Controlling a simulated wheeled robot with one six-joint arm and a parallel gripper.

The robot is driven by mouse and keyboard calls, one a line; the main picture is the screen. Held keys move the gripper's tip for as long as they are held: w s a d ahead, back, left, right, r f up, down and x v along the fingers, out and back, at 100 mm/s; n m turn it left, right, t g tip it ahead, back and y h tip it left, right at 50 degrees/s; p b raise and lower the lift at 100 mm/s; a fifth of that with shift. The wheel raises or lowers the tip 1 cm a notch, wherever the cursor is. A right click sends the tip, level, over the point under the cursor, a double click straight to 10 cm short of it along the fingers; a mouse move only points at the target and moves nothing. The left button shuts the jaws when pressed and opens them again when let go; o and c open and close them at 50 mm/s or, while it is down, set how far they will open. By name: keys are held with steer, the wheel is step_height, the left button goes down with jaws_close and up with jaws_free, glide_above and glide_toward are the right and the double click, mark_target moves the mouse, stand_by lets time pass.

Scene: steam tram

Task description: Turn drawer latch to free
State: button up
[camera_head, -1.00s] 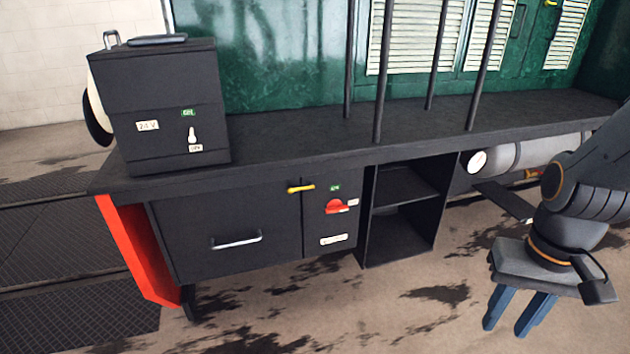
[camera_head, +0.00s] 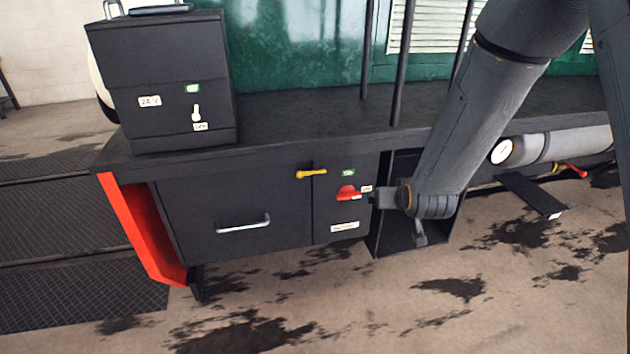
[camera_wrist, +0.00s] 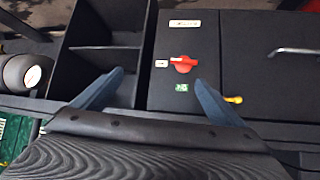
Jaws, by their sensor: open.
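The drawer latch (camera_head: 311,174) is a small yellow lever at the top of the seam between the drawer front and the narrow panel. It lies about level, its rounded end over the drawer front (camera_head: 190,215). In the wrist view the picture is turned over, and the latch (camera_wrist: 233,99) shows just right of my right fingertip, partly hidden by that finger. My gripper (camera_wrist: 159,78) is open and empty, its two blue fingers spread and pointing toward the panel. In the head view the fingers are not clearly visible; my wrist is right of the panel.
A red switch (camera_head: 346,193) sits on the narrow panel beside the latch, with a green label (camera_head: 348,172) above it. Right of the panel is an open shelf. A black 24 V box (camera_head: 165,90) stands on the bench, with upright posts farther right.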

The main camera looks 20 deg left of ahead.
steer(key=w+a+f+n+t+y, duration=0.1)
steer(key=w+a+f+t+y, duration=0.15)
steer(key=a, duration=0.65)
steer(key=n+t+y+b, duration=0.1)
steer(key=n+t+y, duration=0.1)
steer(key=t+y, duration=0.15)
glide_toward(312, 173)
steer(key=x, duration=0.8)
steer(key=shift+d+f, duration=0.15)
steer(key=shift+d, duration=0.1)
steer(key=c, duration=1.4)
steer(key=shift+f, duration=0.1)
steer(key=shift+c, duration=0.2)
